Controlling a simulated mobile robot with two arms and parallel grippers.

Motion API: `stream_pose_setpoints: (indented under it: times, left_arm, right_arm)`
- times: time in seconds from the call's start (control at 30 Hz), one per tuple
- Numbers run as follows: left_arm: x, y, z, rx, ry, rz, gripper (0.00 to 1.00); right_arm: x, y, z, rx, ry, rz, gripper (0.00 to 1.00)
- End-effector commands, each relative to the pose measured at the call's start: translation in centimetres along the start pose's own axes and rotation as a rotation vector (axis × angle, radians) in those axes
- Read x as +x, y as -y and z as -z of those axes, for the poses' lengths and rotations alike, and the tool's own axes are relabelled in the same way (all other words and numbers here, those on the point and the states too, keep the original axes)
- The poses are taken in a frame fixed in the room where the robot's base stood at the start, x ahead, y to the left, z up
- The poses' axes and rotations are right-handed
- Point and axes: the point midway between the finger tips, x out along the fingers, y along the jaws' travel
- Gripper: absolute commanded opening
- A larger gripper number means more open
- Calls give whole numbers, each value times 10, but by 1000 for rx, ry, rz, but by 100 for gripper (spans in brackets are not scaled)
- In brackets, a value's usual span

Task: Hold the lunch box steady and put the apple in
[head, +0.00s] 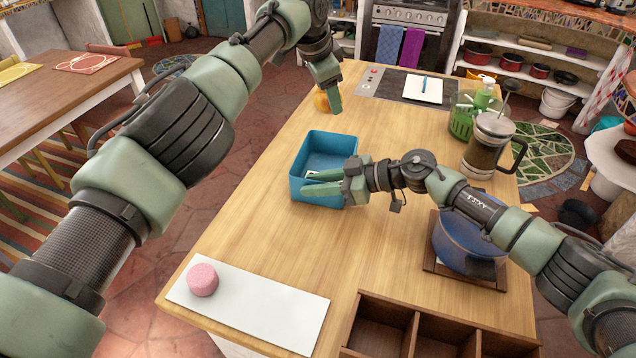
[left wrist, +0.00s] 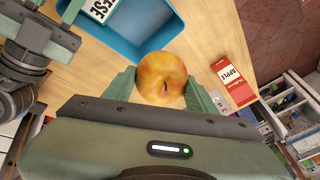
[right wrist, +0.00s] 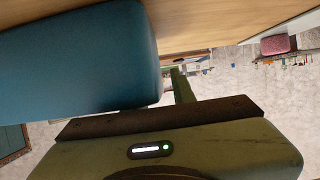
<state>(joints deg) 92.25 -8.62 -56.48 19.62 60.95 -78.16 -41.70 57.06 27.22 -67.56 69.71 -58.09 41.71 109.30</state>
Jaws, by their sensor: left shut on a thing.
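The blue open lunch box (head: 343,143) stands upright on the counter; it also shows in the left wrist view (left wrist: 135,42). A white packet marked "ESE" (left wrist: 101,9) lies inside it. My left gripper (head: 329,98) is shut on the yellow-orange apple (head: 320,102), beyond the box's far left corner. The apple (left wrist: 162,78) sits between both fingers in the left wrist view. My right gripper (head: 322,184) is at the box's near right side, its fingers apart, seemingly straddling the near wall. In the right wrist view the box wall (right wrist: 80,60) hides one finger; whether they touch is unclear.
A red and white "APPLE" carton (left wrist: 235,82) stands near the apple. A blue pot (head: 465,245), French press (head: 488,145) and green caddy (head: 463,122) line the counter's right. A white board (head: 250,305) with a pink round item (head: 202,280) and a wooden divided tray (head: 430,325) lie in front.

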Motion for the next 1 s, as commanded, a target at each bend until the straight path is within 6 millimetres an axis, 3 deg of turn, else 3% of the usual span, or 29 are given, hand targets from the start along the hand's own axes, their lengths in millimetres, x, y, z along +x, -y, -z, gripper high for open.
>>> stream_pose_setpoints:
  times: [0.1, 1.0]
  left_arm:
    - [0, 0, 0, 0, -1, 1, 10]
    - [0, 0, 0, 0, -1, 1, 10]
  right_arm:
    - [0, 0, 0, 0, 0, 0, 0]
    - [-1, 0, 1, 0, -1, -1, 0]
